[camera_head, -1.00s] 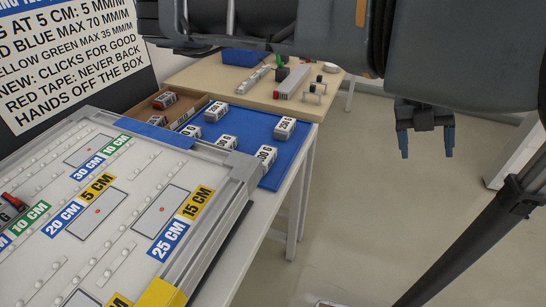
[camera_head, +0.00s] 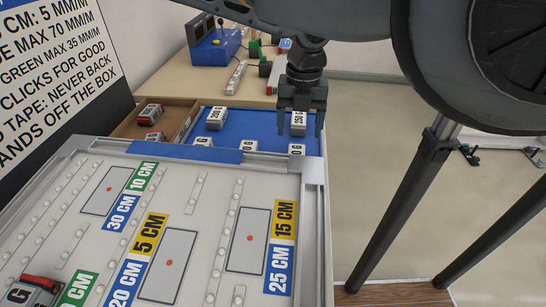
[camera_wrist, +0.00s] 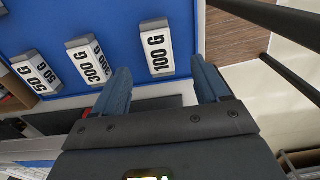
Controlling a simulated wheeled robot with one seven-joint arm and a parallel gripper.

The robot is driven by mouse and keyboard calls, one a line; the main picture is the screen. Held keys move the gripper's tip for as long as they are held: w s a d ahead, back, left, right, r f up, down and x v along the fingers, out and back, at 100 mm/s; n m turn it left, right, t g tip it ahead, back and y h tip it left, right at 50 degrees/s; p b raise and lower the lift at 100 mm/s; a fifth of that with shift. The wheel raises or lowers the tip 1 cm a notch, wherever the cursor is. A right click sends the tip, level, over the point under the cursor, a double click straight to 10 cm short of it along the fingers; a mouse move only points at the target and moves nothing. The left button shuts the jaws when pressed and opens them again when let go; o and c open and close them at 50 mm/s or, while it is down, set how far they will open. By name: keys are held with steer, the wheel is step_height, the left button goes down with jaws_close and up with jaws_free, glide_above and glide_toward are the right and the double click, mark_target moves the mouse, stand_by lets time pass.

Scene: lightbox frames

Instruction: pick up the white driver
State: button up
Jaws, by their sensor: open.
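My gripper (camera_head: 301,122) points down over the right side of the blue tray, open, with nothing held. In the wrist view its two blue fingers (camera_wrist: 160,78) are apart, and a grey weight marked 100 G (camera_wrist: 157,48) lies just beyond the gap. No object can be clearly told as the white driver. A long white bar (camera_head: 235,77) lies on the back table, left of my gripper. Another pale long piece (camera_head: 278,76) lies behind the gripper, partly hidden by it. Neither pale piece shows in the wrist view.
The blue tray (camera_head: 250,122) holds several labelled weights, including 200 G (camera_head: 215,118) and 300 G (camera_wrist: 90,60). A brown box (camera_head: 178,115) adjoins it. A white labelled panel (camera_head: 205,190) fills the foreground. A blue box with a joystick (camera_head: 213,47) stands behind.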

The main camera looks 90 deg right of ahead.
mark_target(296, 153)
steer(key=shift+w+f, duration=0.2)
steer(key=shift+f, duration=0.05)
steer(key=shift+a+f+p, duration=0.15)
steer(key=shift+f+p, duration=0.25)
steer(key=shift+f, duration=1.45)
steer(key=shift+a+f+p, duration=0.1)
steer(key=shift+f+p, duration=0.25)
steer(key=shift+f, duration=1.45)
steer(key=c, duration=1.1)
steer(key=shift+r, duration=0.1)
steer(key=shift+c, duration=1.4)
steer(key=shift+r, duration=0.6)
step_height(296, 153, up, 2)
steer(key=shift+r+b, duration=0.25)
steer(key=shift+b, duration=0.25)
steer(key=s+r, duration=0.2)
steer(key=s, duration=0.2)
steer(key=s+d+r+b, duration=0.1)
steer(key=s+r, duration=0.1)
steer(key=s, duration=0.1)
steer(key=s+d+r+b, duration=0.1)
steer(key=s+r, duration=0.2)
steer(key=s, duration=0.1)
steer(key=shift+s+d, duration=0.25)
steer(key=shift+s, duration=0.05)
jaws_close()
